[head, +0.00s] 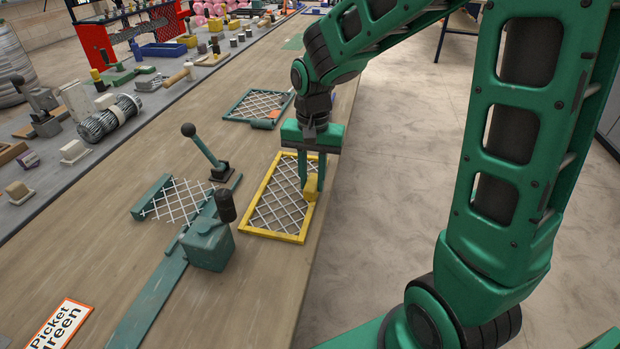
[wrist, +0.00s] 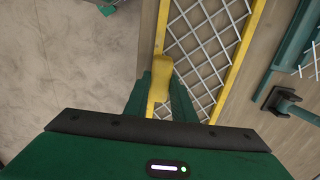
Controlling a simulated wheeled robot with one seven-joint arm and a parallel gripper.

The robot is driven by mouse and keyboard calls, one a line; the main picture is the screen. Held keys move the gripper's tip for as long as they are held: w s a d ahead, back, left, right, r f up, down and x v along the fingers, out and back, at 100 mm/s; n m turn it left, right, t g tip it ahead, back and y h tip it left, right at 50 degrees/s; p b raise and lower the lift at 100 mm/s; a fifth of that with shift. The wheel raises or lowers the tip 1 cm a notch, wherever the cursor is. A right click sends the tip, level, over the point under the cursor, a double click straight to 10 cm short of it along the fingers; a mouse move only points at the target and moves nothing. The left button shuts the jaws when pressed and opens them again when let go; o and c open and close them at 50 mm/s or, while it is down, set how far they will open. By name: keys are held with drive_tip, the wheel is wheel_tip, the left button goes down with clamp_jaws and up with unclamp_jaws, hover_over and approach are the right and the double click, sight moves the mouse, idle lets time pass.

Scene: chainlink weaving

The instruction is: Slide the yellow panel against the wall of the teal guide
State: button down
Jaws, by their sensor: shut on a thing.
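The yellow panel (head: 274,233) is a yellow frame filled with white chainlink mesh, lying flat near the right edge of the wooden table. My gripper (head: 308,185) points down over its right side and is shut on the yellow block-like handle (head: 311,188) there. The wrist view shows the handle (wrist: 160,78) between the green fingers, with the panel's frame (wrist: 243,50) beyond. The teal guide (head: 151,197), with a teal bar and loose white mesh, lies left of the panel. A clear gap of table separates them.
Another teal-framed mesh panel (head: 257,105) lies farther back. A sign (head: 61,326) lies front left.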

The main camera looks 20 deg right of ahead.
sight(288, 188)
drive_tip(key=shift+w+a, duration=0.6)
drive_tip(key=shift+a, duration=0.25)
drive_tip(key=shift+w+a, duration=0.65)
drive_tip(key=shift+a, duration=0.25)
drive_tip(key=shift+w+a, duration=0.6)
drive_tip(key=shift+a, duration=0.25)
drive_tip(key=shift+d, duration=0.1)
drive_tip(key=c, duration=1.4)
unclamp_jaws()
drive_tip(key=shift+s, duration=0.1)
wheel_tip(288, 188, up, 11)
drive_tip(key=shift+f, duration=0.1)
